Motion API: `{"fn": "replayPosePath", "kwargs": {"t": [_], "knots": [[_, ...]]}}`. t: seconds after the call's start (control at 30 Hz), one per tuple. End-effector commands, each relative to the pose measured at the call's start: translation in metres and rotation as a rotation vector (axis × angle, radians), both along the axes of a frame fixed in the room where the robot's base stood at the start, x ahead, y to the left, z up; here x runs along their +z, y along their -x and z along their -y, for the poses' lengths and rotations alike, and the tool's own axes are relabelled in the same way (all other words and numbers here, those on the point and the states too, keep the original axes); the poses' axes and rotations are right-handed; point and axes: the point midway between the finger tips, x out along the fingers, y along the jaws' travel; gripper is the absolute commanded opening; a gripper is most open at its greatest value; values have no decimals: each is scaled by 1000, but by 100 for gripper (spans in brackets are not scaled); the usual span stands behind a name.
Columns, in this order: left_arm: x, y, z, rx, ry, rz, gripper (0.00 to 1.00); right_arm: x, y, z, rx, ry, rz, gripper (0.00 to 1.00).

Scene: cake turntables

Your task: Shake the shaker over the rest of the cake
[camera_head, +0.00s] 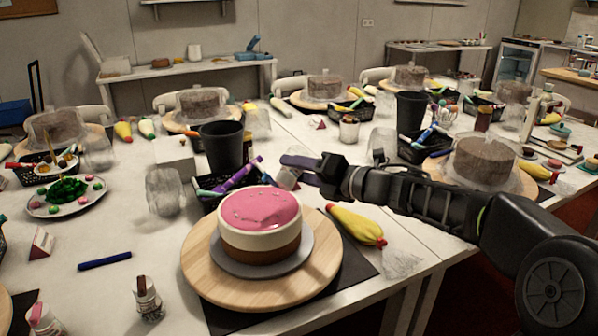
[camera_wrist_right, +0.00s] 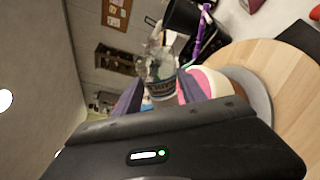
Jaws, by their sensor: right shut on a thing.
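The cake (camera_head: 260,230) has a glossy pink top over a cream band and a brown base. It sits on a grey plate (camera_head: 262,266) on a round wooden turntable (camera_head: 205,272). My left gripper is not in view.
A yellow piping bag (camera_head: 356,225) lies right of the turntable. A black cup (camera_head: 222,147) and a basket of coloured tubes (camera_head: 237,178) stand behind the cake. Small bottles (camera_head: 148,298) stand at the front left. A brown cake (camera_head: 484,160) stands at the right.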

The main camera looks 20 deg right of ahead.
Motion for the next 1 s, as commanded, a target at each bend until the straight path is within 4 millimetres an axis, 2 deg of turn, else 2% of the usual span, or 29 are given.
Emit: {"fn": "replayPosePath", "kwargs": {"t": [0.37, 0.67, 0.8, 1.0], "knots": [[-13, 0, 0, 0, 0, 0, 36, 3, 1, -2, 0, 49, 40, 0], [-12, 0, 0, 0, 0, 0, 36, 4, 1, -2, 1, 52, 42, 0], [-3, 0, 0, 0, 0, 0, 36, 11, -3, 4, 0, 52, 40, 0], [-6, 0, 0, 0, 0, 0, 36, 8, -3, 4, 0, 52, 41, 0]]}}
